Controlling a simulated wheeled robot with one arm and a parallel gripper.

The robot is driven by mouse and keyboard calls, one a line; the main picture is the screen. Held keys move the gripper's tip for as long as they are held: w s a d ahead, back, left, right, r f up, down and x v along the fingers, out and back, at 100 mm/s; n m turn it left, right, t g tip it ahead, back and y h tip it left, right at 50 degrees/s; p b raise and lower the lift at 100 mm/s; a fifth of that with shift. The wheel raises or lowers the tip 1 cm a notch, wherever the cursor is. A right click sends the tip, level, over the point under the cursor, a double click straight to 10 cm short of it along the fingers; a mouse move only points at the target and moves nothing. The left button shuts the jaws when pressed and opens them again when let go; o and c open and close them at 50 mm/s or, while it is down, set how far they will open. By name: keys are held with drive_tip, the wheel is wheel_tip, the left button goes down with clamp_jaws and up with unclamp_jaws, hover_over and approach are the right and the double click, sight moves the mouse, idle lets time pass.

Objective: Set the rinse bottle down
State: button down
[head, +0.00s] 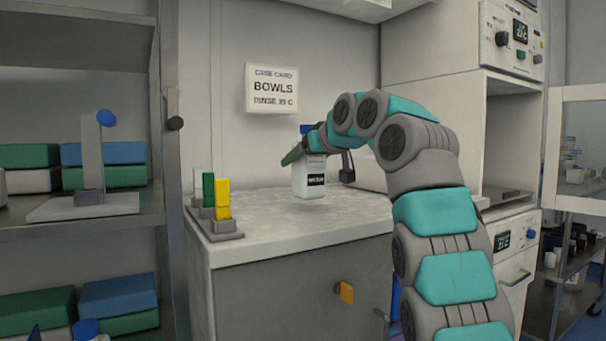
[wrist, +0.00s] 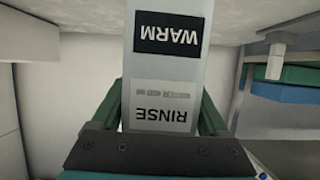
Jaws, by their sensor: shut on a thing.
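The rinse bottle (head: 309,178) is a white bottle with a black label, upright at the counter in the head view. In the wrist view the bottle (wrist: 168,75) shows a black WARM label and a RINSE label, both upside down. My gripper (head: 302,156) is shut on the bottle's upper part. The green fingers of my gripper (wrist: 165,110) lie on both sides of it in the wrist view. The bottle's base seems just above the counter top (head: 265,230); I cannot tell for sure whether it touches.
A holder with green and yellow cards (head: 221,200) stands at the counter's front left corner. A case card sign (head: 272,89) reading BOWLS, RINSE hangs on the wall behind. A tall cabinet (head: 430,60) stands at right. Shelves (head: 85,220) with folded packs are at left. The counter's front middle is clear.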

sight(316, 160)
drive_tip(key=shift+f+b, duration=0.5)
drive_tip(key=shift+f, duration=0.55)
drive_tip(key=shift+f, duration=0.1)
drive_tip(key=shift+f, duration=0.1)
unclamp_jaws()
drive_tip(key=shift+r, duration=0.25)
drive_tip(key=b+v, duration=0.1)
drive_tip(key=v, duration=1.1)
drive_tip(key=shift+b, duration=0.3)
drive_tip(key=shift+f, duration=0.1)
